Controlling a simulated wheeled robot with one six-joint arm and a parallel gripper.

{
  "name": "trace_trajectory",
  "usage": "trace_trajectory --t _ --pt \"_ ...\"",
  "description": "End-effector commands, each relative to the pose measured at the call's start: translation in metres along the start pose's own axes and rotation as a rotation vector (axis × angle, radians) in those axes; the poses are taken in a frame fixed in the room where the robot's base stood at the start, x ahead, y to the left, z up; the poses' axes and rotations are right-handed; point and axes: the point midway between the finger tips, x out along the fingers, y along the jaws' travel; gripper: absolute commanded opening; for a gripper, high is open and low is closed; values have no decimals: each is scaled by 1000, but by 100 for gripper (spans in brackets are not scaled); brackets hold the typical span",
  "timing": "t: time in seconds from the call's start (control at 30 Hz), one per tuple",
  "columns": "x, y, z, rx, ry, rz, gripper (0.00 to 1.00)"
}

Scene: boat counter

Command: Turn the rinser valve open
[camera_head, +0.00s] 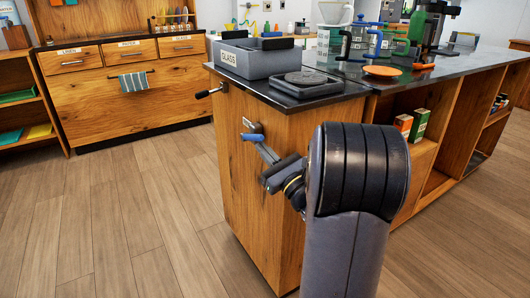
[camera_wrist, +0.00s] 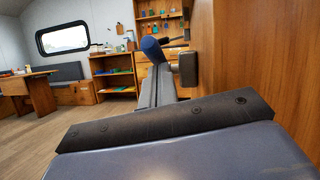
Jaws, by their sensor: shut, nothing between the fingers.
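The rinser valve's blue handle (camera_head: 252,137) is on the wooden end panel of the counter, just under a small label plate (camera_head: 252,125). In the wrist view a blue rounded handle end (camera_wrist: 151,48) shows just beyond my fingers, with a dark block (camera_wrist: 184,68) beside it at the panel. My gripper (camera_head: 264,150) is shut and empty, close to the blue handle; I cannot tell whether it touches. It also shows in the wrist view (camera_wrist: 164,80). The black rinser (camera_head: 307,81) sits on the countertop above. My arm hides part of the panel.
A grey tray marked GLASS (camera_head: 255,60) stands on the countertop (camera_head: 345,90). A black-knobbed lever (camera_head: 210,91) sticks out from the counter's left side. Open shelves hold boxes (camera_head: 412,124) at right. The wooden floor (camera_head: 110,220) left of the counter is clear.

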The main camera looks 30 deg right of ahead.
Motion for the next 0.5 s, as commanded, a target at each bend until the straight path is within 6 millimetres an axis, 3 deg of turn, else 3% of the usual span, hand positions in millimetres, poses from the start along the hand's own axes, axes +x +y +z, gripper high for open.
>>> trace_trajectory --t 0.5 --pt "8 -4 17 17 118 17 0"
